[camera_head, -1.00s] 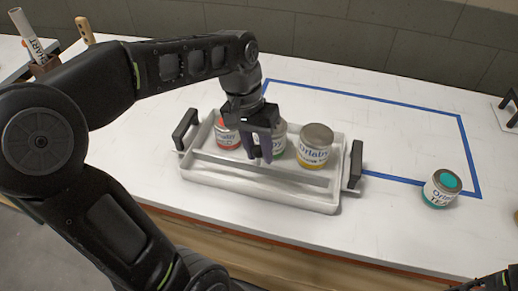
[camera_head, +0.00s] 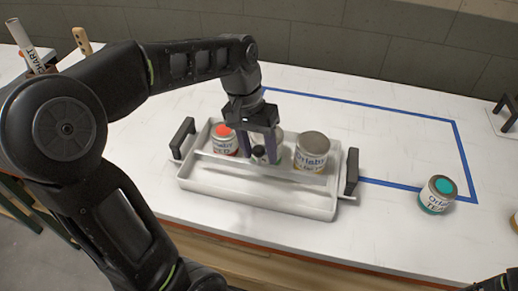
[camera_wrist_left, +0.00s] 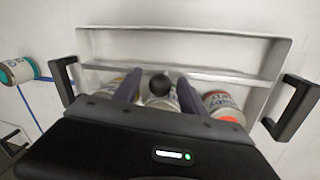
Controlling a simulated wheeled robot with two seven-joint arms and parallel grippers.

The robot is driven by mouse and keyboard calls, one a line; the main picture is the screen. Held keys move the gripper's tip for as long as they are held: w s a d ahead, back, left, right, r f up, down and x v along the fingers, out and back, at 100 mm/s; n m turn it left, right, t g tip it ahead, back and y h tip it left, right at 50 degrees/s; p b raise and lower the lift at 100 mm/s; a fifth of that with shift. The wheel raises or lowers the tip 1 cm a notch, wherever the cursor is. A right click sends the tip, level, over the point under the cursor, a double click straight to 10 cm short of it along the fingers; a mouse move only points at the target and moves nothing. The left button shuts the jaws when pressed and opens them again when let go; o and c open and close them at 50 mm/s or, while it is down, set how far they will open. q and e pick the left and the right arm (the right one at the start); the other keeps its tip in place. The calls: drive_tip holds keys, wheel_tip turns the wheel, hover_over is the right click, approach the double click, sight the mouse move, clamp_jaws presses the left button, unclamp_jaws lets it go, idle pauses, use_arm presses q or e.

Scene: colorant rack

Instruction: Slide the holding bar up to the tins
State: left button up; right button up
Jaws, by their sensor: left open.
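A white tray (camera_head: 250,197) with black end handles stands on the table. The holding bar (camera_head: 300,177) runs lengthwise across it, with a round black knob (camera_head: 259,154) at its middle. It also shows in the wrist view (camera_wrist_left: 228,76). Behind the bar stand a red-topped tin (camera_head: 224,146), a middle tin (camera_wrist_left: 158,102) mostly hidden by the gripper, and a yellow-marked tin (camera_head: 312,150). A gap between bar and tins is hard to judge. My left gripper (camera_head: 258,150) points down, open, one finger on either side of the knob. Whether the fingers touch it is unclear.
Another black-handled item (camera_head: 506,118) is at the right edge. Dark parts of my right arm show in the bottom right corner. The table behind the tray is clear.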

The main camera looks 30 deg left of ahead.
use_arm(q)
drive_tip(key=r, duration=0.4)
drive_tip(key=a+r, duration=0.1)
drive_tip(key=r, duration=0.1)
drive_tip(key=shift+a+r, duration=0.1)
drive_tip(key=shift+r, duration=0.15)
drive_tip(key=shift+s+a+r, duration=0.1)
drive_tip(key=shift+a+r, duration=0.05)
drive_tip(key=shift+r, duration=0.45)
use_arm(e)
drive_tip(key=shift+r, duration=0.1)
use_arm(q)
drive_tip(key=shift+r, duration=0.1)
use_arm(e)
drive_tip(key=shift+r, duration=0.15)
